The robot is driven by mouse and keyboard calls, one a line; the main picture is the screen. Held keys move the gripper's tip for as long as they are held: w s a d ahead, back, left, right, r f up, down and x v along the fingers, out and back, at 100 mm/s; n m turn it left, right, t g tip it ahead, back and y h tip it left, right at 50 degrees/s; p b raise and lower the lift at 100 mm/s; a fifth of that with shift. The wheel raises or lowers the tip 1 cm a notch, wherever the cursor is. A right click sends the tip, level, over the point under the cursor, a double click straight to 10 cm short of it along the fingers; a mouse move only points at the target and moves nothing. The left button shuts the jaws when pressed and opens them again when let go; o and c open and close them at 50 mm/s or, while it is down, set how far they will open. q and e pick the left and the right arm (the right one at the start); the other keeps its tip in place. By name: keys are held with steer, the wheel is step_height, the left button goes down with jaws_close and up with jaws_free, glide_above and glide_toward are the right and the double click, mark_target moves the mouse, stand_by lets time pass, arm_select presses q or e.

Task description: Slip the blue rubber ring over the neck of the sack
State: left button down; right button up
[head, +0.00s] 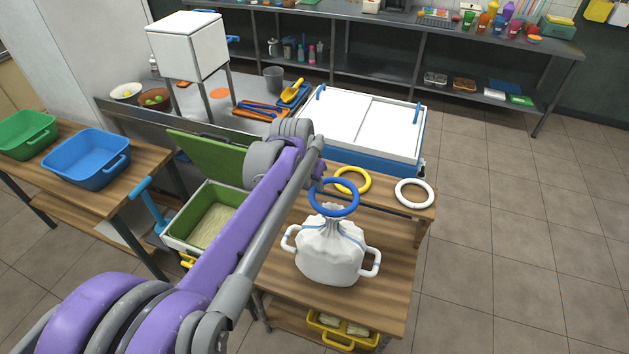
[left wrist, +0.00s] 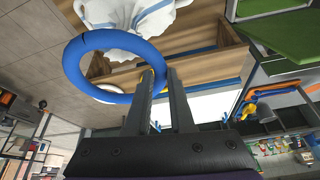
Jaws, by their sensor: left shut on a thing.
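The white sack (head: 330,256) stands upright on the wooden table, with handles at its sides and a gathered neck at the top. The blue rubber ring (head: 355,194) is at the level of the neck's top; its near edge crosses in front of the neck. I cannot tell whether it hangs above the neck or around its tip. My left gripper (head: 319,184) is shut on the ring's edge. In the left wrist view, the gripper (left wrist: 160,84) pinches the blue ring (left wrist: 71,68), and part of the sack (left wrist: 128,22) shows behind it. My right gripper is not in view.
A yellow ring (head: 366,182) and a white ring (head: 427,194) lie on the raised rear shelf of the table (head: 392,290). A green-lidded bin (head: 176,238) stands to the left, and a white-lidded blue chest (head: 400,150) behind. Floor at right is clear.

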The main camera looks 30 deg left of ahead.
arm_select(q)
steer(key=shift+f+b, duration=1)
steer(key=shift+f, duration=1.15)
steer(key=shift+f+b, duration=1.3)
steer(key=shift+f, duration=1.05)
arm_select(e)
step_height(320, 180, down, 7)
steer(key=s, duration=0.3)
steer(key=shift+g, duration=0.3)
arm_select(q)
steer(key=shift+c, duration=1.5)
jaws_free()
steer(key=shift+s, duration=0.1)
steer(key=shift+r, duration=0.1)
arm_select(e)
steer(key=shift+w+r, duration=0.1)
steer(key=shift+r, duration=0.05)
